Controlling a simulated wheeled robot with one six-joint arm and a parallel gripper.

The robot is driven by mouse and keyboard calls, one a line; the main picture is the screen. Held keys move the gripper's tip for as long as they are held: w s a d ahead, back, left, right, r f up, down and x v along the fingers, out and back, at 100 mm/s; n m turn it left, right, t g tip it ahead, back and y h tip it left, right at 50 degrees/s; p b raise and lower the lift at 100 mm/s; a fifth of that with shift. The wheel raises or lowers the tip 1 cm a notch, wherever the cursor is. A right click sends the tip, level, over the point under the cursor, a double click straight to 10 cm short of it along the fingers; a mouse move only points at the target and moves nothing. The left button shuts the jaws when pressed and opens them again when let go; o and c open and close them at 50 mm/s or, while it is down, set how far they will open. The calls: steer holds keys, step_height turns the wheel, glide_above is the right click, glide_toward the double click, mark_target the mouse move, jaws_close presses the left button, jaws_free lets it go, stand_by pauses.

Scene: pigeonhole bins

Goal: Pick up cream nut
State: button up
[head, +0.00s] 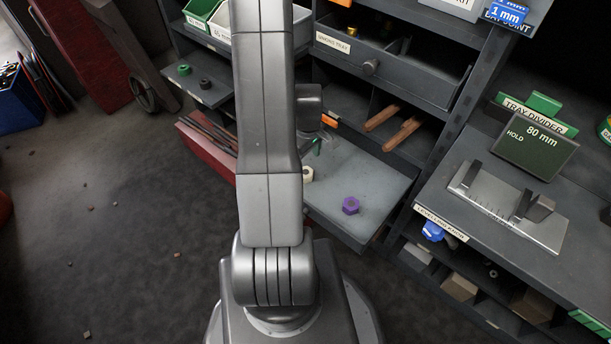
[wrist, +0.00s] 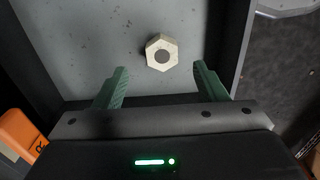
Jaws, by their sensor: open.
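The cream nut (wrist: 161,52) is a hexagonal nut with a dark round hole, lying on a grey shelf board (wrist: 100,40). In the head view the nut (head: 307,174) is partly hidden behind my arm. My gripper (wrist: 160,78) is open, with its two green fingers apart and nothing between them. The nut lies just ahead of the fingertips, roughly centred and slightly towards the right finger. In the head view my arm hides most of the gripper.
A purple nut (head: 350,205) lies on the same board to the right. Brown wooden bars (head: 391,128) lie in the compartment behind. An orange object (wrist: 20,133) is at the left of the wrist view. A red tray (head: 210,146) stands left of my arm.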

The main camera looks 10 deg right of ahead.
steer(key=shift+w+a+f+b, duration=0.15)
steer(key=shift+f+b, duration=0.25)
steer(key=shift+f, duration=1.35)
steer(key=shift+s+a+f+b, duration=0.1)
steer(key=shift+f+b, duration=0.25)
steer(key=shift+f, duration=1.4)
steer(key=shift+c, duration=0.4)
steer(key=c, duration=1.1)
